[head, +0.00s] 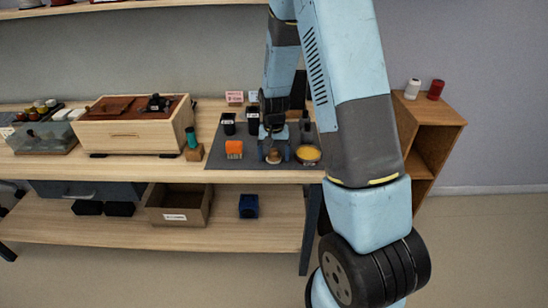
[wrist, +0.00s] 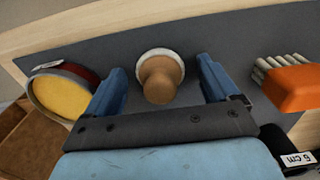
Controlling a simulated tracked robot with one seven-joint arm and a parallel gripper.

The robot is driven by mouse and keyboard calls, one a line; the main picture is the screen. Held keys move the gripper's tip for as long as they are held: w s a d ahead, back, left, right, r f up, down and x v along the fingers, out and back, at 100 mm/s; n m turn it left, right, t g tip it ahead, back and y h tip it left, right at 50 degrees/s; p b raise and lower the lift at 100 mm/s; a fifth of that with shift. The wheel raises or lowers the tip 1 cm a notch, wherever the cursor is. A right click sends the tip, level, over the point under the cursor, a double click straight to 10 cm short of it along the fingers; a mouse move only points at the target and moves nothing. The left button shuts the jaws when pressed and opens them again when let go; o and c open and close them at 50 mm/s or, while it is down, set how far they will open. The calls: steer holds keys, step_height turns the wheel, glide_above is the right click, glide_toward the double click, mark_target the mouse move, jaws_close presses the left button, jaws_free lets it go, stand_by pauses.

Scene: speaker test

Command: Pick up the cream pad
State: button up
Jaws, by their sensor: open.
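The cream pad (wrist: 160,54) shows in the wrist view as a pale round rim under a tan, knob-like handle. It rests on the dark grey mat (wrist: 215,42). My gripper (wrist: 162,72) is open, with one blue finger on each side of the pad and a gap on both sides. In the head view my gripper (head: 276,152) is low over the mat near the table's front edge. The pad (head: 274,158) shows there only as a small tan and pale patch between the fingers.
A round tin with a yellow top (wrist: 62,95) is close beside the left finger in the wrist view. An orange brush (wrist: 293,87) with pale bristles lies to the right. Black blocks (head: 228,123) stand behind on the mat. A wooden chest (head: 135,125) is further left.

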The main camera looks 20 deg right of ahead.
mark_target(274, 150)
steer(key=c, duration=1.1)
steer(key=shift+c, duration=0.2)
steer(key=shift+r, duration=0.15)
steer(key=shift+r, duration=0.25)
step_height(274, 150, up, 2)
steer(key=shift+w+r, duration=0.1)
steer(key=shift+r, duration=0.15)
steer(key=s+a+r, duration=0.3)
steer(key=s+r, duration=0.6)
steer(key=s, duration=0.4)
steer(key=shift+s+a+r, duration=0.15)
steer(key=shift+s+r, duration=0.25)
